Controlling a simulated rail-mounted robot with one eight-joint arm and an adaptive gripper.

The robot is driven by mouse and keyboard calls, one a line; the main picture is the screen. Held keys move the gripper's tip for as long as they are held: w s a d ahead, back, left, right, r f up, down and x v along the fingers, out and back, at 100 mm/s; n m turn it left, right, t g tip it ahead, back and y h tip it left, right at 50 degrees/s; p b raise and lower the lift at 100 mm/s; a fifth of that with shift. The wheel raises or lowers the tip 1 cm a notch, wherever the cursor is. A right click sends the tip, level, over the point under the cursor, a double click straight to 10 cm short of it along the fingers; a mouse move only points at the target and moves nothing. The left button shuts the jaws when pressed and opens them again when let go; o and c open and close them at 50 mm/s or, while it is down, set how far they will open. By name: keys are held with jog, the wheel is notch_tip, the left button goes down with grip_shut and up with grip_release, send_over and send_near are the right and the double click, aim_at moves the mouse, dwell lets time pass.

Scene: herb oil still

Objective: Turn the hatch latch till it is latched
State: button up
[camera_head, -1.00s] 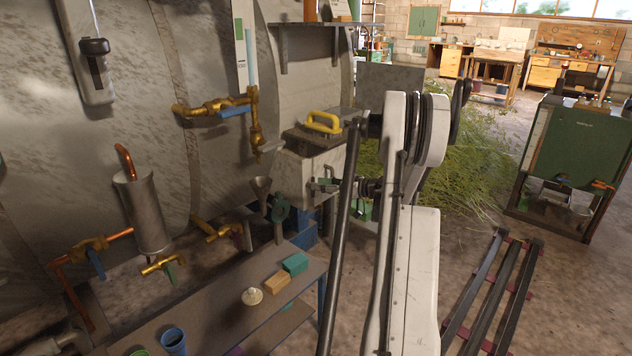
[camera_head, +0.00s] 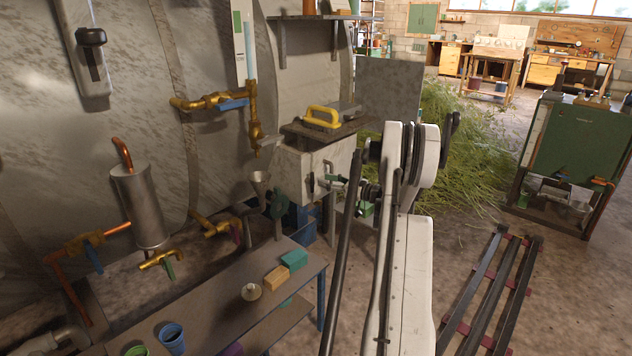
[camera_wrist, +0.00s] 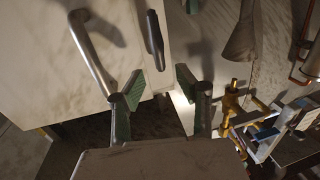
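The hatch is a pale, scuffed panel (camera_wrist: 45,60) on the front of a box (camera_head: 300,165) beside the big metal drum. A dark lever, apparently the latch, stands nearly upright on it in the wrist view (camera_wrist: 155,35) and shows small in the head view (camera_head: 311,183). A bent silver handle (camera_wrist: 90,48) is left of the lever in the wrist view. My gripper (camera_wrist: 160,88) is open and empty, its green-padded fingertips apart below the lever's lower end, with no visible contact. In the head view my gripper (camera_head: 338,181) is just right of the lever.
A low bench (camera_head: 215,315) with small blocks and cups is in front. Cut herbs (camera_head: 455,150) lie behind my arm.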

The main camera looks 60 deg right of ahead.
aim_at(311, 182)
jog(key=shift+w+a+b, duration=0.15)
jog(key=shift+w+b, duration=0.3)
jog(key=shift+w, duration=2)
grip_shut()
